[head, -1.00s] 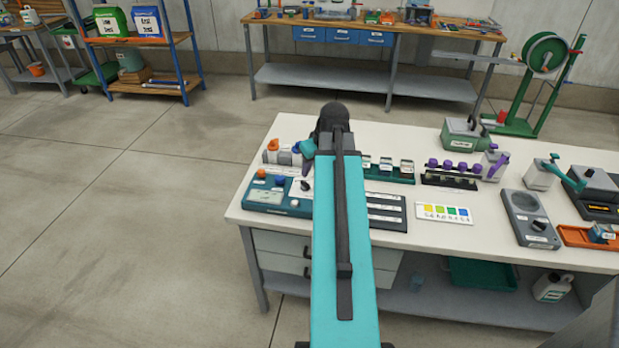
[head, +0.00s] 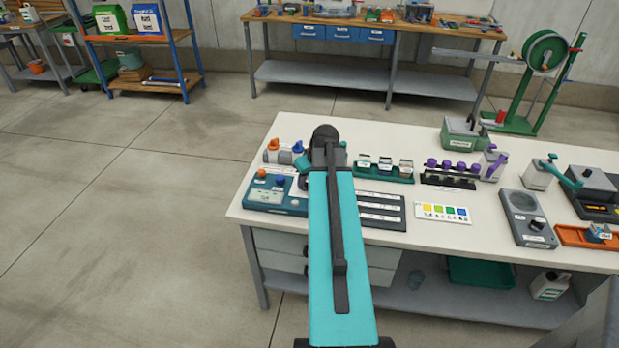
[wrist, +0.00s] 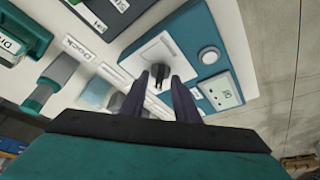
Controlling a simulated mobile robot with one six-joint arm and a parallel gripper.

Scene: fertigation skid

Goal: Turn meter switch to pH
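The meter is a blue-teal box (head: 262,197) at the left front of the white bench; it also fills the upper right of the wrist view (wrist: 193,20). Its switch is a black knob (wrist: 159,73) on a white square plate (wrist: 150,58). The plate's position marks are too small to read. My gripper (wrist: 160,82) is open, with one dark finger on each side of the knob. I cannot tell whether either finger touches it. In the head view my gripper (head: 304,183) is low over the meter's right part, and my arm hides the switch.
Beside the switch are a round pale button (wrist: 209,55) and a small labelled panel (wrist: 220,91). A dark labelled board (head: 381,210) lies right of the meter. Orange-capped items (head: 272,150) stand behind it. A colour chart (head: 444,213) lies farther right.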

